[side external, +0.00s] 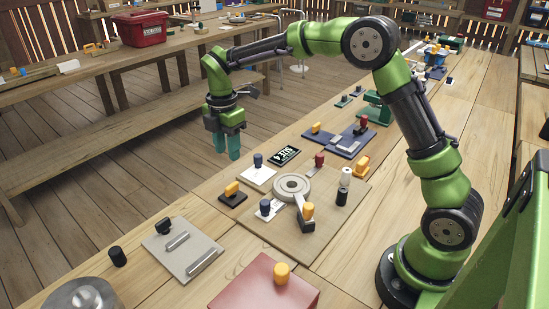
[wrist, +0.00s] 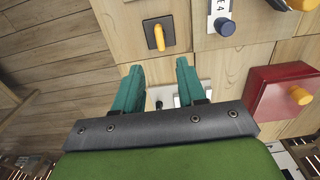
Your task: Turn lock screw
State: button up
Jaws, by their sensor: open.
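My gripper (side external: 227,152) has teal fingers and hangs pointing down, high over the bench's left edge, in the side external view. It is open and empty, with a gap between the fingertips (wrist: 158,70) in the wrist view. A yellow upright turn-piece on a black square plate (side external: 232,193) lies on the bench, apart from my gripper; this yellow piece (wrist: 158,36) also shows ahead of the fingers in the wrist view. I cannot tell for sure that it is the lock screw. A wooden board (side external: 325,228) beside it carries a grey disc with a lever (side external: 291,186).
A red box with a yellow knob (side external: 262,290) and a grey plate with two bars (side external: 184,250) are nearer the camera. Space around my gripper is clear.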

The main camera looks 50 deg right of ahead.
aim_at(231, 185)
notch_tip(231, 185, down, 12)
jog(key=shift+r, duration=0.2)
jog(key=shift+c, duration=0.3)
grip_shut()
